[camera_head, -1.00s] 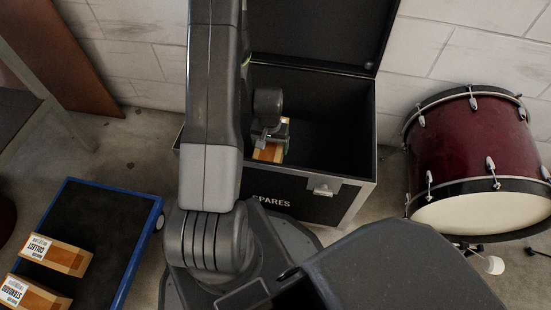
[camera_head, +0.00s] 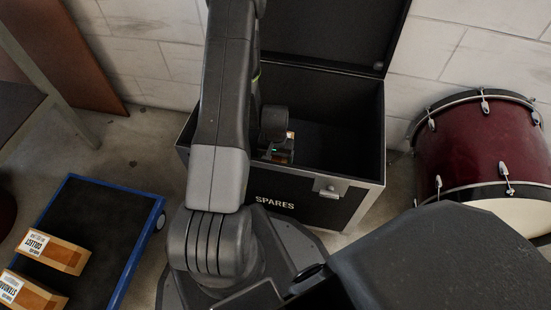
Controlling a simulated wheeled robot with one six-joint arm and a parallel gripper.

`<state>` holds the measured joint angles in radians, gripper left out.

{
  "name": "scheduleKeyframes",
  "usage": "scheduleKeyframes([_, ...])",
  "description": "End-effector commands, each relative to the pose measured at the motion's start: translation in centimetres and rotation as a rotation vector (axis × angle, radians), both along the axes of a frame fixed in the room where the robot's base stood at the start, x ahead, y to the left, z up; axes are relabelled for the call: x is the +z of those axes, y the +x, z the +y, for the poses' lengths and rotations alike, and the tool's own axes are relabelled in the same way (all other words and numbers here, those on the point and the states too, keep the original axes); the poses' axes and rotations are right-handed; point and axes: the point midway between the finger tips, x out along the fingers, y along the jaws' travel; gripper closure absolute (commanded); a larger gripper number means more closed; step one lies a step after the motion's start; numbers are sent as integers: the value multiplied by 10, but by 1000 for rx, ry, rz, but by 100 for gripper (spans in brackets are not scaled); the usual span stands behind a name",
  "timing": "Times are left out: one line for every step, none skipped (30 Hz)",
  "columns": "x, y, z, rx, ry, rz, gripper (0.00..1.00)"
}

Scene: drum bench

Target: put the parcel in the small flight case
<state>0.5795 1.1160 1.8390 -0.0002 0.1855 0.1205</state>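The small flight case (camera_head: 359,201) is black with metal edges and the word SPARES on its front. It stands open against the wall, lid up. My gripper (camera_head: 279,154) reaches down into the left part of the case. It appears shut on a brown parcel (camera_head: 286,157), which shows only in part, below the rim line and in shade. My wrist and arm hide most of the parcel, and the fingertips are hard to make out. I cannot tell whether the parcel touches the case floor.
A blue-edged cart (camera_head: 112,220) at left carries two brown boxes, one labelled COLLECT (camera_head: 54,251) and one labelled STANDARD (camera_head: 30,292). A dark red drum (camera_head: 470,150) stands right of the case. The case's right part looks empty.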

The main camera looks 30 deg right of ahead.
Motion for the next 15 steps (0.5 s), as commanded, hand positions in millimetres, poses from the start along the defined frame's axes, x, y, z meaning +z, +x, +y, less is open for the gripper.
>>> scheduleKeyframes([-3,0,0,0,-1,-1,73])
scheduleKeyframes([-3,0,0,0,0,0,18])
scheduleKeyframes([-2,0,0,0,0,0,10])
scheduleKeyframes([-2,0,0,0,0,0,4])
scheduleKeyframes([-2,0,0,0,0,0,0])
scheduleKeyframes([-2,0,0,0,0,0,0])
scheduleKeyframes([-2,0,0,0,1,1,0])
scheduleKeyframes([-2,0,0,0,1,1,0])
scheduleKeyframes([-2,0,0,0,1,1,0])
scheduleKeyframes([-2,0,0,0,1,1,0])
scheduleKeyframes([-2,0,0,0,1,1,0])
scheduleKeyframes([-1,0,0,0,1,1,0])
scheduleKeyframes([0,0,0,0,0,0,0])
scheduleKeyframes([2,0,0,0,1,1,0])
scheduleKeyframes([4,0,0,0,0,0,0])
